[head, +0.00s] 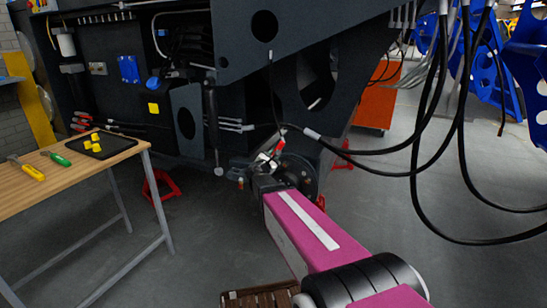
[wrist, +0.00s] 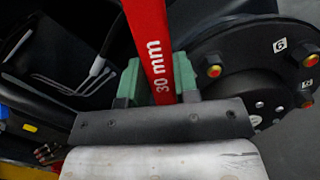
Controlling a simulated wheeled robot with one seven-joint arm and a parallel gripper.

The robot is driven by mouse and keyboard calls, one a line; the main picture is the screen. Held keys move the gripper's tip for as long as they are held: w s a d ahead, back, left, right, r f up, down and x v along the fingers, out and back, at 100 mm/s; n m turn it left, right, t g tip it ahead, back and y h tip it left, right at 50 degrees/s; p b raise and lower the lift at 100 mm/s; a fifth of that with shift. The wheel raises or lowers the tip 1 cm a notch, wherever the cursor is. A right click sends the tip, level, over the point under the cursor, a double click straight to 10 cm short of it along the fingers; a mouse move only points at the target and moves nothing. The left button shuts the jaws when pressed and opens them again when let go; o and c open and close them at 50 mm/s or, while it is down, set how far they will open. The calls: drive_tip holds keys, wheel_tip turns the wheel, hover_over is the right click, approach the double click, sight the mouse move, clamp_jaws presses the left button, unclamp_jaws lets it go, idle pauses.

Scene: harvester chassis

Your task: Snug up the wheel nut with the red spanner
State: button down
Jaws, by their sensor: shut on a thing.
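The red spanner (wrist: 155,45), marked 30 mm, stands between the green pads of my gripper (wrist: 158,82) in the wrist view. My gripper is shut on its handle. The spanner runs up out of that picture, so its working end is hidden there. The dark wheel hub (wrist: 240,50) is to the right of the spanner. It carries several wheel nuts with orange-red centres, one (wrist: 214,71) nearest the spanner and another (wrist: 311,60) beside the label 6. In the head view my gripper (head: 265,170) is low beside the hub (head: 299,172). I cannot tell whether the spanner touches a nut.
A wooden table (head: 60,190) at the left holds a black tray (head: 118,150) with yellow blocks, a green-handled tool (head: 56,158) and a yellow-handled tool (head: 32,172). Black hoses (head: 415,170) hang at the right. The dark chassis (head: 300,30) overhangs the hub. Red stands (head: 160,187) are on the floor.

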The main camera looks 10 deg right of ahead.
sight(286, 163)
drive_tip(key=shift+x, duration=1.5)
drive_tip(key=shift+f, duration=0.15)
drive_tip(key=d+f+m, duration=0.1)
drive_tip(key=s+d+f+m, duration=0.1)
drive_tip(key=shift+s+m, duration=0.25)
drive_tip(key=shift+m, duration=0.05)
idle(0.4)
drive_tip(key=shift+s+d+f+m+g, duration=0.15)
drive_tip(key=shift+s+d+f+m, duration=0.25)
drive_tip(key=shift+f+m, duration=0.2)
drive_tip(key=shift+s+d+f+m+g, duration=0.15)
drive_tip(key=shift+s+d+f+m, duration=0.1)
drive_tip(key=shift+d+f+m, duration=0.3)
drive_tip(key=shift+w+a+r, duration=0.1)
drive_tip(key=shift+a+r, duration=0.1)
drive_tip(key=shift+r, duration=0.05)
